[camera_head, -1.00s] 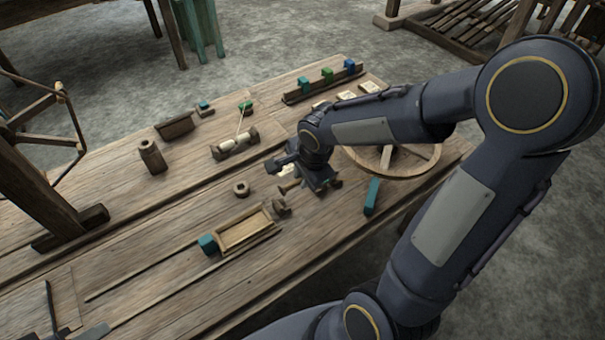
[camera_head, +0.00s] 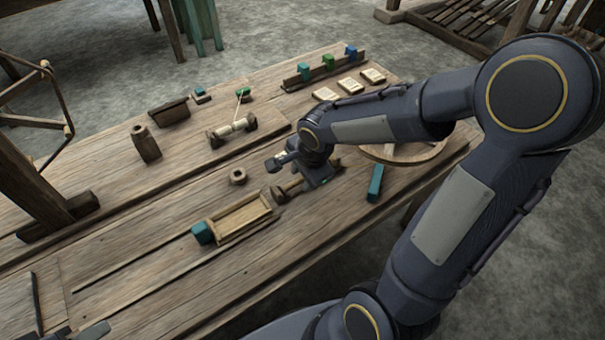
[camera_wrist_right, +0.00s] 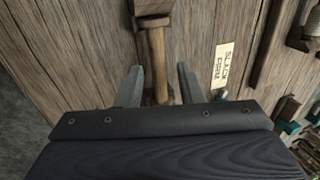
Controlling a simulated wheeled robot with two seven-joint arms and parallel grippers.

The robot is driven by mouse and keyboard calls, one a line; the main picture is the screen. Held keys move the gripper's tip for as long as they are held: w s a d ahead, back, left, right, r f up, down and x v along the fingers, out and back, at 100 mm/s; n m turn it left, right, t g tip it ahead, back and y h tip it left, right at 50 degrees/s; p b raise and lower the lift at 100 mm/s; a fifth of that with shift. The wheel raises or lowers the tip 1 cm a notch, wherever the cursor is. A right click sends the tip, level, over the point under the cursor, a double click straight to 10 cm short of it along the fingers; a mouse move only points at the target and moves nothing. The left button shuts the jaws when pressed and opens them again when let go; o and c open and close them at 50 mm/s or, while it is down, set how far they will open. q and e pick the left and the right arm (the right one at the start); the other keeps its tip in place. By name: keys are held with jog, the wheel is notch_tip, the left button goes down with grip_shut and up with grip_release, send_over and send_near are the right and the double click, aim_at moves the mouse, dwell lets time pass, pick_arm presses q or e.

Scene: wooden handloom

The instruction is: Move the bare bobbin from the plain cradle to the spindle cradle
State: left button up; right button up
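My right gripper (camera_head: 312,178) points down over the near right of the table; its arm hides part of it. In the right wrist view it is open, its two fingers (camera_wrist_right: 158,86) on either side of a bare wooden shaft (camera_wrist_right: 157,62), apart from it. The shaft looks like the bare bobbin and runs to a wooden end block (camera_wrist_right: 152,8), probably part of the plain cradle; the block also shows in the head view (camera_head: 277,195). A cradle with a pale cylinder (camera_head: 232,128) stands farther back; I cannot tell whether it is the spindle cradle. My left gripper is not clearly seen.
A paper label (camera_wrist_right: 223,65) lies beside the fingers. A wooden tray (camera_head: 240,220) with a teal block (camera_head: 202,233), a wooden ring (camera_head: 238,176) and a teal bar (camera_head: 375,183) lie nearby. A round wooden wheel (camera_head: 425,157) is right of the gripper.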

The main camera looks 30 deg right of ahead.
jog(key=shift+o, duration=0.6)
jog(key=p+v, duration=0.3)
jog(key=v, duration=0.4)
jog(key=shift+r, duration=0.35)
jog(key=shift+s, duration=0.2)
